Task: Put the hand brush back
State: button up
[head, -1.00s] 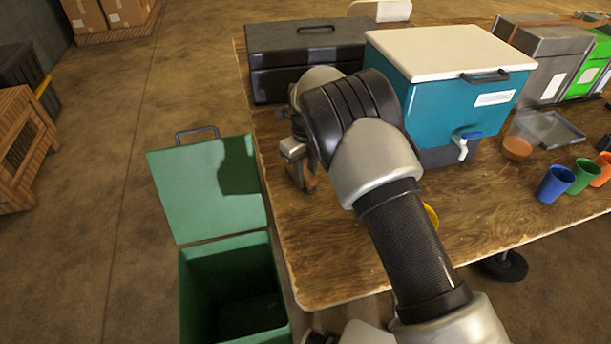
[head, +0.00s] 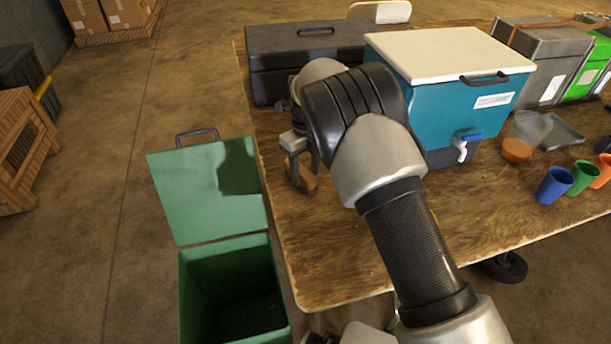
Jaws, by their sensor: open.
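My gripper (head: 300,172) hangs over the left part of the wooden table (head: 340,270), in front of the black toolbox, and is open. A small brown piece (head: 308,180) shows at its fingers, partly hidden by them and by my arm. It may be the hand brush, but I cannot tell, nor whether it touches the table. No other thing in view can be made out as the brush.
A black toolbox (head: 305,60) and a teal cooler (head: 455,100) stand at the table's back. Cups, including a blue cup (head: 553,185), stand at the right. A green bin (head: 232,290) with its lid open is left of the table. The front left tabletop is clear.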

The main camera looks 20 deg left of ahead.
notch_tip(320, 180, up, 10)
jog(key=p, duration=0.1)
jog(key=shift+f, duration=0.2)
jog(key=s+d+r+n+t+y, duration=0.15)
jog(key=d+r+n, duration=0.35)
jog(key=d+r, duration=0.6)
jog(key=s+d+r+n+t, duration=0.15)
jog(key=d+r+n, duration=0.35)
jog(key=d+r, duration=0.7)
jog(key=s+d+f+n+t+h, duration=0.1)
jog(key=s+d+f+n+t, duration=0.1)
jog(key=s+d+n, duration=1.1)
jog(key=s+d, duration=0.5)
jog(key=s, duration=0.2)
jog(key=shift+s+d+t, duration=0.25)
jog(key=shift+s+t, duration=0.05)
jog(key=shift+s, duration=0.1)
jog(key=shift+h, duration=0.25)
